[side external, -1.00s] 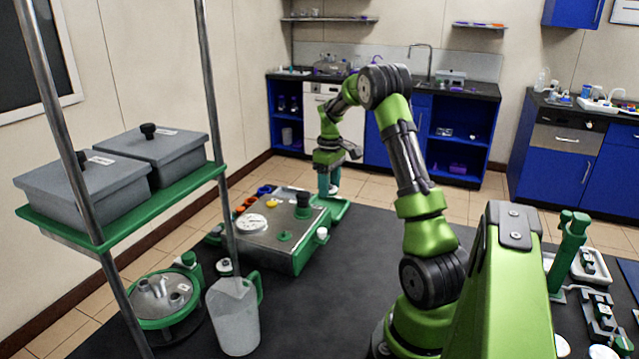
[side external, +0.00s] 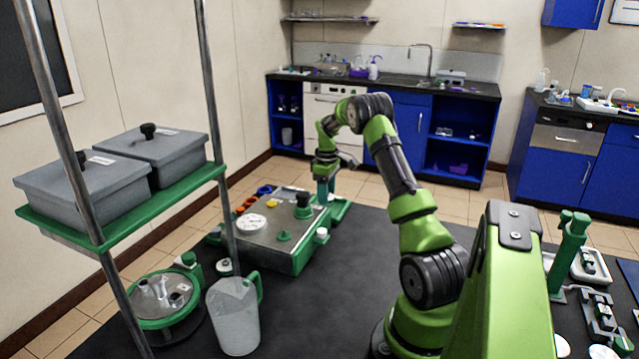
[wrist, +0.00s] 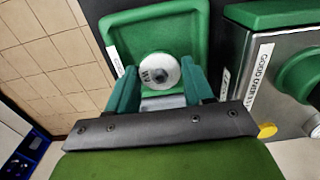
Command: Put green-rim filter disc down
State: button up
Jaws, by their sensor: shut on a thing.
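My gripper (wrist: 158,76) points down over a square green tray (wrist: 195,18) in the wrist view. Its teal fingers are shut on the filter disc (wrist: 160,66), a small round white piece with dark lettering and a dark centre. A green colour on its rim cannot be made out. The disc appears inside the tray's outline; whether it touches the tray floor cannot be told. In the side view my gripper (side external: 324,186) is at the tray (side external: 341,210), and the disc is not clearly visible there.
A metal-topped green unit (side external: 275,232) with a gauge and knobs stands beside the tray, close to my gripper. A rack with grey boxes (side external: 150,155), a jug (side external: 234,315) and a round green-rimmed vessel (side external: 163,298) are at left. The dark table (side external: 335,295) is clear in the middle.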

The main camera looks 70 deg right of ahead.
jog(key=shift+f, duration=1.35)
jog(key=shift+f, duration=0.1)
jog(key=o, duration=1)
